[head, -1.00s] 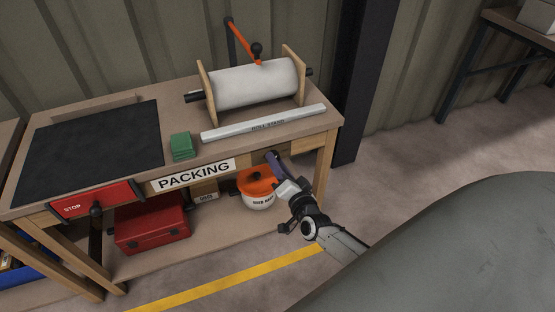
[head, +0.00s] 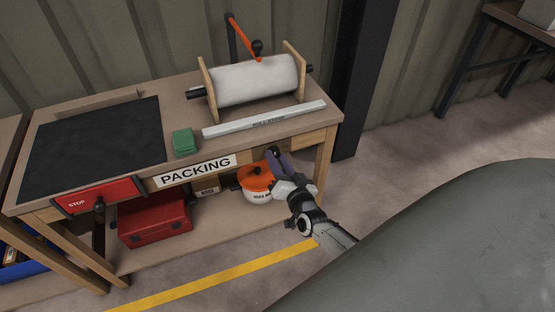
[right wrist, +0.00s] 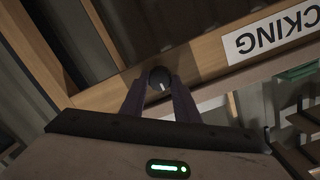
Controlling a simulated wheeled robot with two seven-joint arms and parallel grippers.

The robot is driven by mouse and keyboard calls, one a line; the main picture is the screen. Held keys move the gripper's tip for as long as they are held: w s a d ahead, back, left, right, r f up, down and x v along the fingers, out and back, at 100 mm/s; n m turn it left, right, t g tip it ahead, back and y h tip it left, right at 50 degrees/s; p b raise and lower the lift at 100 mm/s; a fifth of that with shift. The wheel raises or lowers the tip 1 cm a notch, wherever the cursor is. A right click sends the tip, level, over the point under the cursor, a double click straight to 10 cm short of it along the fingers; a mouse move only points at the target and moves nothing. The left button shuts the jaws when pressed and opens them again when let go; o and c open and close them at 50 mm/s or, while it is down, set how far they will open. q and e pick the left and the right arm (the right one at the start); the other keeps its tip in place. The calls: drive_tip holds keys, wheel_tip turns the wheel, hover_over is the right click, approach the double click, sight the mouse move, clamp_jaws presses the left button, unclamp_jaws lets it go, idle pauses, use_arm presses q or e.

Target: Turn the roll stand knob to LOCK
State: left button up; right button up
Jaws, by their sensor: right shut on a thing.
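The roll stand (head: 253,82), a white roll between two wooden end plates, stands on the packing bench (head: 190,103). A small dark round knob (right wrist: 159,78) with a white mark sits on the bench's wooden front rail in the right wrist view. The mark is on the knob's lower part in that picture. My right gripper (head: 275,156), with purple fingers, is at the front rail below the roll stand. In the right wrist view its fingers (right wrist: 160,88) are shut on the knob from both sides. No LOCK lettering is readable. My left gripper is out of view.
A PACKING sign (head: 196,170) is on the bench front. An orange-lidded pot (head: 257,182) and a red toolbox (head: 154,221) are on the lower shelf. A red STOP panel (head: 98,195) is at the left. Clear floor lies in front of the bench.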

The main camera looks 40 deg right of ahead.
drive_tip(key=o, duration=1)
drive_tip(key=shift+o, duration=0.2)
drive_tip(key=f+p+v, duration=0.1)
drive_tip(key=p+v, duration=0.1)
drive_tip(key=v, duration=0.8)
drive_tip(key=shift+s+r, duration=0.2)
drive_tip(key=shift+r, duration=0.3)
drive_tip(key=s+a+f+n+g+y, duration=0.3)
drive_tip(key=s+a+n+g+y, duration=0.3)
drive_tip(key=s+a+n, duration=0.5)
drive_tip(key=s+a+g, duration=0.1)
drive_tip(key=s+a, duration=0.4)
drive_tip(key=a, duration=0.1)
drive_tip(key=shift+s+n+g+y, duration=0.3)
drive_tip(key=shift+s+y, duration=0.1)
